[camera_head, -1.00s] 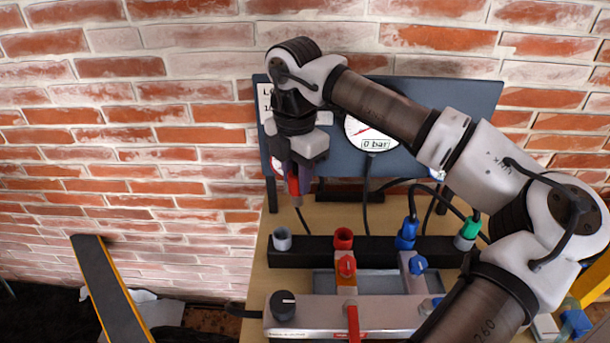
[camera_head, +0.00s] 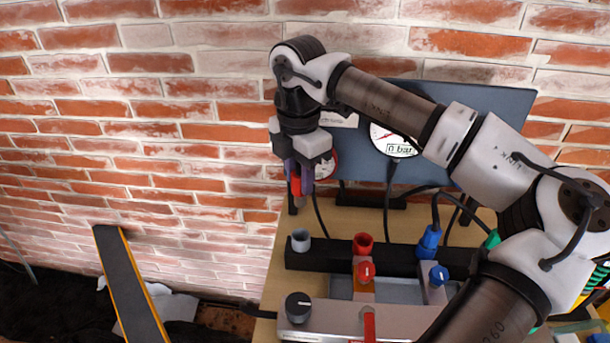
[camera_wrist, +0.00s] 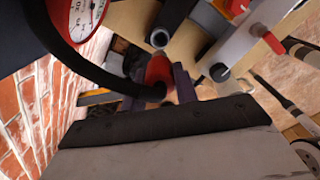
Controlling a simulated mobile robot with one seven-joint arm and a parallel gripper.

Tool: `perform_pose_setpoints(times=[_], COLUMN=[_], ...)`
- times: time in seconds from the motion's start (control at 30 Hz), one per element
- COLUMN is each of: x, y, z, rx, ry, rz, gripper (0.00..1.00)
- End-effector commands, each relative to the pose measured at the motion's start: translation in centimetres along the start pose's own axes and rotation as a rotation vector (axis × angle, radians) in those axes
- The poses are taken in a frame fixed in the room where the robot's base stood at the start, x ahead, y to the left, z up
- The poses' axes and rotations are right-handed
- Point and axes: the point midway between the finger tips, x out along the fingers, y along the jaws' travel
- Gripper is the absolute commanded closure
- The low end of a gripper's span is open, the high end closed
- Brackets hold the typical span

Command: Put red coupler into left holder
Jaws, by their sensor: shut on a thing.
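My gripper (camera_head: 300,178) is shut on the red coupler (camera_head: 295,187), with purple fingers around it. A dark hose runs from the coupler in the wrist view, where the coupler (camera_wrist: 159,70) sits at the fingers. The left holder (camera_head: 300,241) is a grey open cup at the left end of the black bar (camera_head: 330,257). In the head view the coupler hangs above this holder in the picture, with a gap between them. The wrist view shows a pale round opening (camera_wrist: 159,38) beyond the coupler. The coupler's lower end is partly hidden by the fingers.
A red cup (camera_head: 363,243) stands right of the left holder. A blue coupler (camera_head: 428,242) sits farther right, and a green one (camera_head: 492,239) is partly hidden by my arm. A dark panel with gauges (camera_head: 450,105) stands behind. A valve block (camera_head: 340,316) lies in front.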

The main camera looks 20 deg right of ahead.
Motion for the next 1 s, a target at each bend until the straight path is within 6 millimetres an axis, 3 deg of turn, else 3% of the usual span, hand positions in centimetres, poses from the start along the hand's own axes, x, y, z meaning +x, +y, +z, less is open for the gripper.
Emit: perform_pose_setpoints(times=[0.27,1.0], x=[0.5,5.0], y=[0.0,-0.1], z=[0.0,0.1], rx=[0.001,0.001], ry=[0.0,0.0], rz=[0.0,-0.001], gripper=[0.94,0.94])
